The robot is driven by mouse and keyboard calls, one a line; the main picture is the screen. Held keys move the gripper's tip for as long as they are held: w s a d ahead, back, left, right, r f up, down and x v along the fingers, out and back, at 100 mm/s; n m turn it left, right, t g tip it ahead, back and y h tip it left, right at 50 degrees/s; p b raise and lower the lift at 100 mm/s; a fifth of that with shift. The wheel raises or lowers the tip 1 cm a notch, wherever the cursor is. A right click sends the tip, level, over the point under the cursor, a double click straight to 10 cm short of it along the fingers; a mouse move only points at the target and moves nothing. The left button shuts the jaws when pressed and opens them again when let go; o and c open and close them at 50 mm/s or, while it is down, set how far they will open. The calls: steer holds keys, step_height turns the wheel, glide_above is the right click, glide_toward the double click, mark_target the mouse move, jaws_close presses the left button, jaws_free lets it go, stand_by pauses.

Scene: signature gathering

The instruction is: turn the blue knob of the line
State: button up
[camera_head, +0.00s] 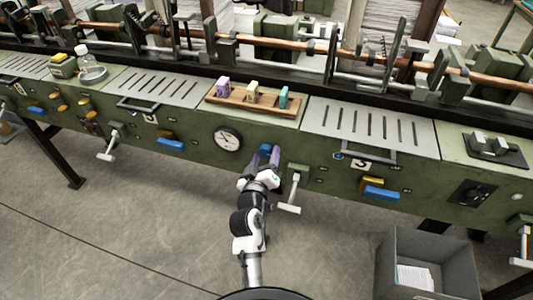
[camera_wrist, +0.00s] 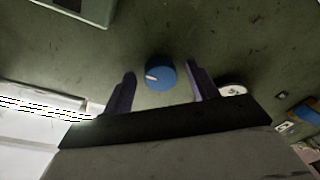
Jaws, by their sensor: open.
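The blue knob (camera_wrist: 160,75) sits on the green front panel of the line, with a pale pointer mark on its face. In the wrist view it lies between the two dark fingers of my gripper (camera_wrist: 160,84), with a gap on each side. In the head view my gripper (camera_head: 268,154) is at the panel, to the right of the round dial. The knob's blue shows at its fingertips there, partly hidden by the fingers. My gripper is open and holds nothing.
A white dial (camera_head: 227,139) is left of my gripper. A grey crank handle (camera_head: 293,190) sticks out just to its right. A wooden tray (camera_head: 238,104) with small coloured blocks lies on the line above. A grey bin (camera_head: 388,258) with papers stands on the floor at right.

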steer(key=c, duration=1)
steer(key=shift+b, duration=0.35)
steer(key=m+b, duration=0.1)
steer(key=b, duration=0.1)
steer(key=m+b, duration=0.1)
steer(key=shift+a+f+b, duration=0.1)
steer(key=shift+f+b, duration=0.2)
steer(key=shift+b, duration=0.05)
steer(key=m+b, duration=0.3)
steer(key=shift+r+b, duration=0.1)
steer(key=shift+b, duration=0.3)
steer(key=shift+r+m+t+b, duration=0.15)
steer(key=shift+m+t+b, duration=0.15)
steer(key=shift+m, duration=0.2)
